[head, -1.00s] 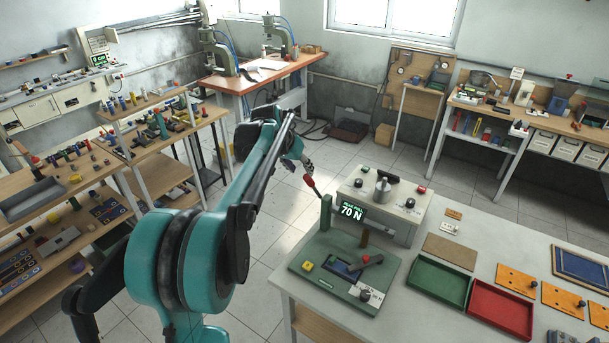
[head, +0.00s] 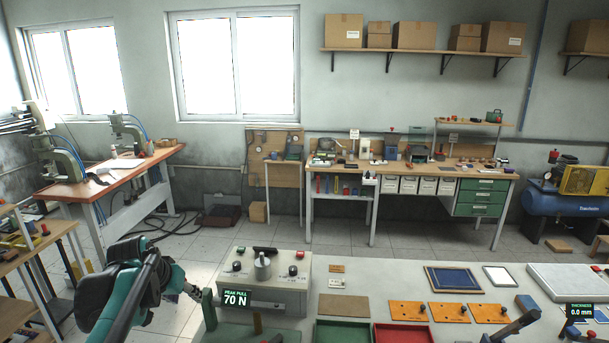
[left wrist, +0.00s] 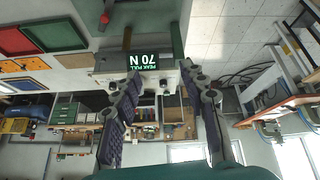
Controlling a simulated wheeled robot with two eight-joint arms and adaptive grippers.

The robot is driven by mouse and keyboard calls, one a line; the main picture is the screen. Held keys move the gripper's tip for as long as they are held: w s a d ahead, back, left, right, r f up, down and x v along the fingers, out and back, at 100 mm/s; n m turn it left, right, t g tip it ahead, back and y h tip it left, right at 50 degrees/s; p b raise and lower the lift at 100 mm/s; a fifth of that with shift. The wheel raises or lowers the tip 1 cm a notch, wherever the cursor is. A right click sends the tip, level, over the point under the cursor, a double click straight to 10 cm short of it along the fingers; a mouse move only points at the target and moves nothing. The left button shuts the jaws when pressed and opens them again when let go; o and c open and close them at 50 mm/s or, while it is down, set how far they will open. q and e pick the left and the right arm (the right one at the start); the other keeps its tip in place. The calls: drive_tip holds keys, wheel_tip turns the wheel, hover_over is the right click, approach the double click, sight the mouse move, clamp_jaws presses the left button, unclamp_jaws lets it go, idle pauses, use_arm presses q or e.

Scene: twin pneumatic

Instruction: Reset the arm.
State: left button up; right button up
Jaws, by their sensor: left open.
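My left arm is teal and black and comes in at the lower left of the head view. My left gripper (head: 190,288) is small there, just left of the bench with the pull tester. In the left wrist view my left gripper (left wrist: 160,82) has its two dark fingers spread apart, with nothing held between them. The tester's "PEAK PULL 70 N" display (head: 237,298) also shows upside down in the left wrist view (left wrist: 135,61). A green post (head: 209,309) stands beside the display, close to the gripper.
A grey box with knobs (head: 280,270) stands on the near bench. A thickness display (head: 580,310) is at far right. Open floor (head: 340,237) separates the benches.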

use_arm(q)
drive_tip(key=s+d+f+b, duration=0.5)
drive_tip(key=s+d+f, duration=0.1)
drive_tip(key=s+f, duration=0.5)
drive_tip(key=s+d+f+m+t+b, duration=0.1)
drive_tip(key=s+d+f+b, duration=0.5)
drive_tip(key=s+f, duration=0.5)
drive_tip(key=shift+s+d+f, duration=0.2)
drive_tip(key=shift+d+f, duration=0.25)
drive_tip(key=shift+d, duration=0.15)
